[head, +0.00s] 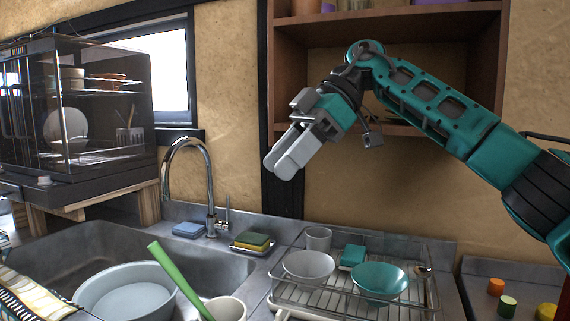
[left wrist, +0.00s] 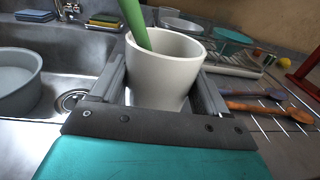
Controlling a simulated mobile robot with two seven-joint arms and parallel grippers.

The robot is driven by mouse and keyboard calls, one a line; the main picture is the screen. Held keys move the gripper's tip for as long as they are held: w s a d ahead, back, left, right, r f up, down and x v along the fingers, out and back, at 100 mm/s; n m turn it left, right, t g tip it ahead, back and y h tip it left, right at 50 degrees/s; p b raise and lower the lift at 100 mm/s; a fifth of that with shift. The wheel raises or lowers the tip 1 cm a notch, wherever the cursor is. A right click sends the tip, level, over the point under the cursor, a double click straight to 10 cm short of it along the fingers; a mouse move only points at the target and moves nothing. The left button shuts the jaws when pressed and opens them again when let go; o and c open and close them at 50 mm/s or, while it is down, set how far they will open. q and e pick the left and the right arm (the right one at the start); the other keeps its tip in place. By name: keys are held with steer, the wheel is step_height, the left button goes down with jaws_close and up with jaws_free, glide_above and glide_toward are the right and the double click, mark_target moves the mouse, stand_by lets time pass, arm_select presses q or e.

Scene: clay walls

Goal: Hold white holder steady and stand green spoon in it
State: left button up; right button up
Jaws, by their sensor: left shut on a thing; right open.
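The white holder (left wrist: 168,75) stands upright between the fingers of my left gripper (left wrist: 160,80), which is shut on it. In the head view the holder (head: 230,308) is at the bottom edge, partly cut off. The green spoon (left wrist: 133,20) leans in the holder with its long end up, and its lower end is hidden behind the near rim. In the head view the spoon (head: 172,270) tilts up to the left. My left gripper is outside the head view. My right gripper (head: 281,160) is open and empty, high above the counter and away from the spoon.
A sink with a grey basin (head: 125,290) lies left of the holder. A wire dish rack (head: 425,300) with bowls and a cup stands to the right. A faucet (head: 210,190) and sponges (head: 250,240) are behind. Wooden spoons (left wrist: 270,108) lie right in the left wrist view.

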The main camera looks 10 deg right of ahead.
stand_by(0.3)
arm_select(q)
steer(key=o, duration=1.3)
steer(key=shift+o, duration=0.2)
